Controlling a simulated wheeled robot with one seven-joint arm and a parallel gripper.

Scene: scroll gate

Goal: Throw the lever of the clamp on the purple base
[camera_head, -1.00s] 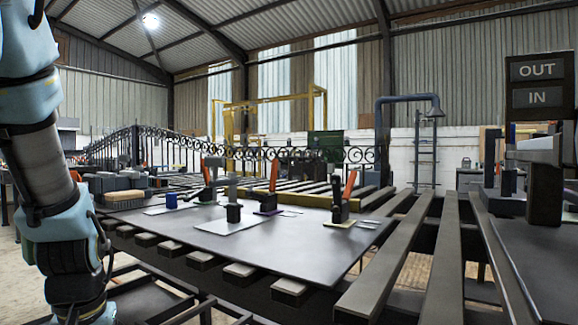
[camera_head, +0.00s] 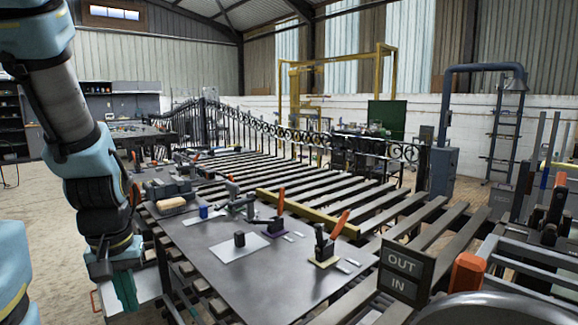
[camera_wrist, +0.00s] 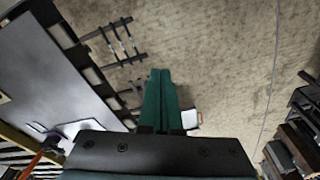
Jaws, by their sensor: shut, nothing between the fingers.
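The clamp on the purple base (camera_head: 272,234) stands on the dark metal plate. Its dark body carries an orange lever (camera_head: 281,202) that points nearly straight up, and a dark arm reaches left from it. A similar clamp on a yellow base (camera_head: 323,263) stands to its right, with its orange lever tilted right. My gripper (camera_head: 128,301) hangs at the plate's left, well away from the purple-base clamp. In the wrist view its green fingers (camera_wrist: 161,90) are together and empty, over the floor. An orange lever (camera_wrist: 33,163) shows at the lower left there.
The dark plate (camera_head: 215,262) lies on a slatted table. An OUT/IN sign (camera_head: 402,272) stands at the front right.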

